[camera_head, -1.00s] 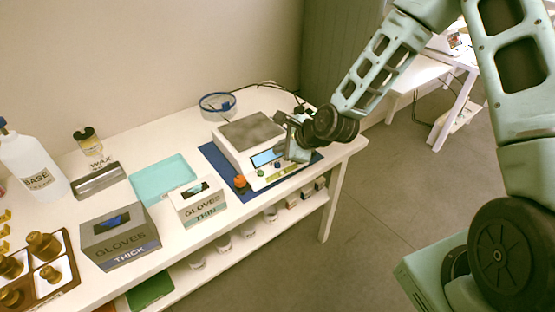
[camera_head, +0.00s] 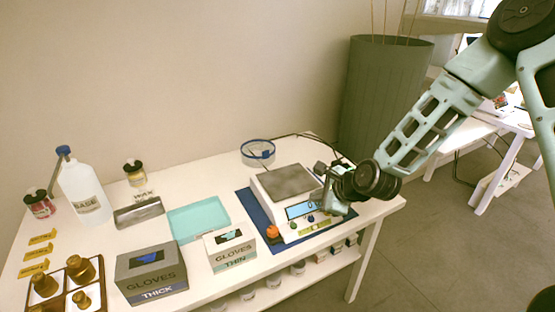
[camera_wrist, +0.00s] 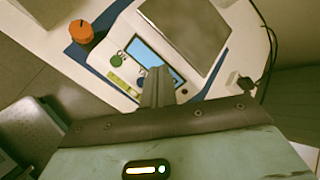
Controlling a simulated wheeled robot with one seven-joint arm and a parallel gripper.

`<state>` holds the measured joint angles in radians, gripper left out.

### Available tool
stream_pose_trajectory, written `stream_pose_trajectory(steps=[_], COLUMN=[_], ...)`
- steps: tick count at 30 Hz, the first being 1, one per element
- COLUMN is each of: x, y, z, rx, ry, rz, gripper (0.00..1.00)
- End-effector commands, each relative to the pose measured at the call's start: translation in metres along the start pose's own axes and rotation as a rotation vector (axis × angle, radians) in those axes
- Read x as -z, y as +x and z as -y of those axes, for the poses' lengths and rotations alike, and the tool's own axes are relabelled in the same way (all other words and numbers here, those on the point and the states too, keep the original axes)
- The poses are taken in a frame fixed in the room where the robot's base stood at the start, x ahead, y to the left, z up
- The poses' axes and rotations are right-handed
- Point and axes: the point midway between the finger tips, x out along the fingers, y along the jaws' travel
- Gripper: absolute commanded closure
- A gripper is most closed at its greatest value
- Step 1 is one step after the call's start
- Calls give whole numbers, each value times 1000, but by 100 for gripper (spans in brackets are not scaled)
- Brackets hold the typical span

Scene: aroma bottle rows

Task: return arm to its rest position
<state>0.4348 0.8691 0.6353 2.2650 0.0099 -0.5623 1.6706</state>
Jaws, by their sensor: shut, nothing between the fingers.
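My gripper (camera_head: 322,196) is over the front right part of the weighing scale (camera_head: 275,209), close to its display, with nothing held. In the wrist view my gripper (camera_wrist: 157,80) shows its fingers together, in front of the scale's lit blue display (camera_wrist: 152,62). I cannot tell whether the fingertips touch the scale. The scale has a bare grey plate (camera_head: 287,182), an orange knob (camera_head: 272,232) and small coloured buttons. It stands on a blue mat (camera_head: 246,200). My arm reaches in from the right.
Left of the scale on the white table (camera_head: 100,240) are a thin-gloves box (camera_head: 231,255), a thick-gloves box (camera_head: 152,280), a teal tray (camera_head: 198,216) and a BASE bottle (camera_head: 84,190). A blue-rimmed dish (camera_head: 258,152) stands behind. A grey bin (camera_head: 385,95) is beyond the table. Floor at right is open.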

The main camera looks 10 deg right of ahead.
Motion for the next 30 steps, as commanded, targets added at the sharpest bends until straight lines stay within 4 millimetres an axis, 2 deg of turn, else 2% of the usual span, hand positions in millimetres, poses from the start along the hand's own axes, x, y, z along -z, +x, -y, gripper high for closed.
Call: stream_pose_trajectory(steps=[4,8,12,16,21,24,27,30], x=[-18,-52,-86,-107,-120,-120,-117,-115], y=[-9,-34,-80,-131,-203,-240,-266,-282], z=[-11,-41,-82,-118,-159,-177,-190,-197], rx=[-52,-182,-355,-505,-684,-765,-823,-856], ry=[-139,-486,-954,-1369,-1853,-2069,-2218,-2301], rz=[2,12,50,117,254,346,425,479], gripper=[100,100,100,100,100,100,100,100])
